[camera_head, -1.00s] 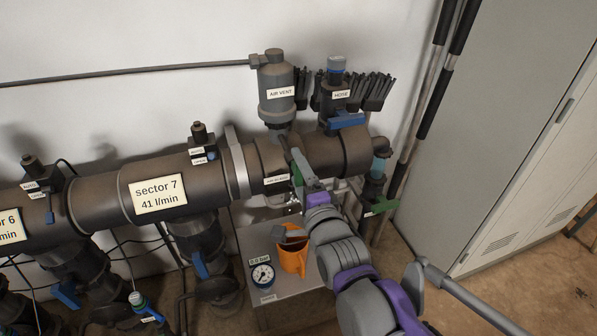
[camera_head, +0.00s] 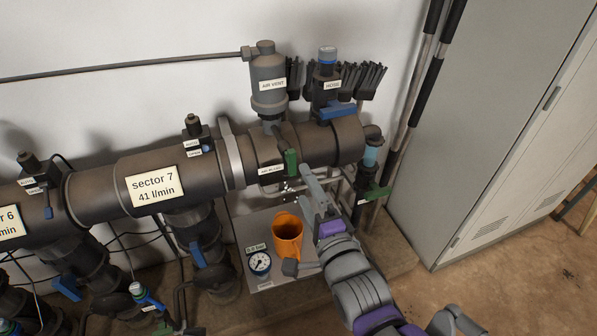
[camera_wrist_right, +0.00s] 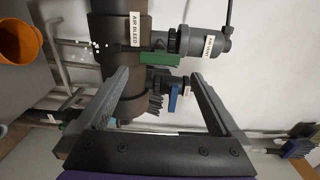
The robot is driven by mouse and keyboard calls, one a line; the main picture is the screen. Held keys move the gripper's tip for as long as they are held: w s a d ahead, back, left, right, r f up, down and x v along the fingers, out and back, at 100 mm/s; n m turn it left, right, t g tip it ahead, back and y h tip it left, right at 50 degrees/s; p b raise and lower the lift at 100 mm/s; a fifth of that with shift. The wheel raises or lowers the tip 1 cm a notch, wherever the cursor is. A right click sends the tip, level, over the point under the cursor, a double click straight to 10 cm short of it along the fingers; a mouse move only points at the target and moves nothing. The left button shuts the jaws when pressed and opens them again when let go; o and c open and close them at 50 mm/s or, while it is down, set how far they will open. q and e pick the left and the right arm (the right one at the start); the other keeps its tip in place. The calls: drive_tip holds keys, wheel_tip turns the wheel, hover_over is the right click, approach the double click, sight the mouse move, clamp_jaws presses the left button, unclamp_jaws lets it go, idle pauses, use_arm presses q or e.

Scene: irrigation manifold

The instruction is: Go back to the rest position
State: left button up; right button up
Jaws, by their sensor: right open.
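My right gripper (camera_head: 303,215) is open and empty, in front of the pipe's right end and beside the orange jug. Its two spread fingers show in the right wrist view (camera_wrist_right: 158,78), with nothing between them. Small white specks show between lever and jug. My left gripper is not in view.
The dark main pipe (camera_head: 95,202) runs across the left and middle. The air vent (camera_head: 268,88) and hose valve (camera_head: 328,90) stand on it. A gauge (camera_head: 260,263) is beside the jug. A grey cabinet (camera_head: 490,110) stands right; the floor in front of it is free.

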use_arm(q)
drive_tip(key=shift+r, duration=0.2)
use_arm(e)
drive_tip(key=shift+v, duration=0.9)
drive_tip(key=shift+f, duration=0.1)
drive_tip(key=s+d+f+n+g+h, duration=0.25)
drive_tip(key=d+f+n, duration=0.2)
drive_tip(key=f, duration=0.25)
drive_tip(key=s+d+f+n+g+h, duration=0.25)
drive_tip(key=s+d+f+g, duration=0.2)
drive_tip(key=f, duration=0.25)
drive_tip(key=s+d+f+n+g, duration=0.5)
drive_tip(key=s+f+n, duration=0.25)
drive_tip(key=s, duration=0.45)
use_arm(q)
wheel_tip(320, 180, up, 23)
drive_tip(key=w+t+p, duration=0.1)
drive_tip(key=p, duration=1.9)
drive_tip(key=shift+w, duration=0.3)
use_arm(e)
wheel_tip(320, 180, up, 22)
drive_tip(key=w, duration=0.1)
drive_tip(key=shift+w+h, duration=0.25)
drive_tip(key=shift+h, duration=0.05)
